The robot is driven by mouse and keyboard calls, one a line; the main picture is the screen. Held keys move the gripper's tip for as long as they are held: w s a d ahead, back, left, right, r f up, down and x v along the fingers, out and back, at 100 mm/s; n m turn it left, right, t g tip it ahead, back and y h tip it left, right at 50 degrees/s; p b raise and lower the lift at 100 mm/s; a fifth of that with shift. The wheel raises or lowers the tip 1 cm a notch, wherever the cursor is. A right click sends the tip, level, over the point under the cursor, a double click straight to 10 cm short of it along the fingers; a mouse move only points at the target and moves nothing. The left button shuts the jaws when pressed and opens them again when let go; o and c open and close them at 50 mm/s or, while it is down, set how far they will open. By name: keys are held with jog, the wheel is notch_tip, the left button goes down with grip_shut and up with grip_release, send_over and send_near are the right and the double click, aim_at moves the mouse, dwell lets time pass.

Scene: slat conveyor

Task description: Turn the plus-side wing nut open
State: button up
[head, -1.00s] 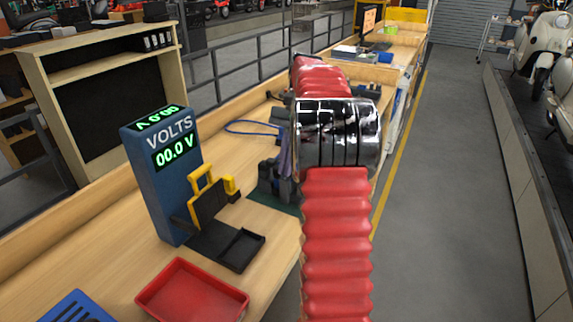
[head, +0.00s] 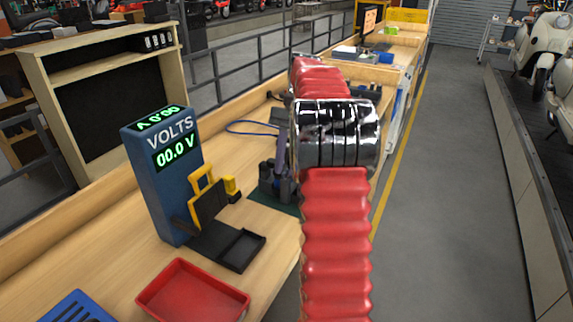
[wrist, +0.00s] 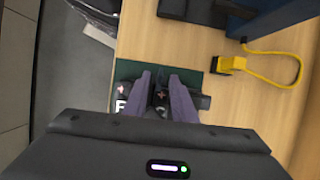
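My gripper (wrist: 162,84) shows in the wrist view as two grey-purple fingers set apart over a green mat (wrist: 126,69). The wing nut itself cannot be made out; fingers and gripper body cover much of the fixture. I see no contact clearly. In the head view the dark fixture (head: 268,181) stands on the mat, and a purple finger shows just left of my red arm, which hides the rest.
A blue volt meter (head: 160,180) reading 00.0 V stands left, with a yellow-handled part (head: 202,178) and black tray (head: 240,250) beside it. A red tray (head: 192,292) and blue holder (head: 75,308) lie in front. A blue cable (head: 240,127) lies behind.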

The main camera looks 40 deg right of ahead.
jog(key=shift+r, duration=0.1)
jog(key=v, duration=0.7)
dwell(0.4)
jog(key=shift+r, duration=0.1)
dwell(0.4)
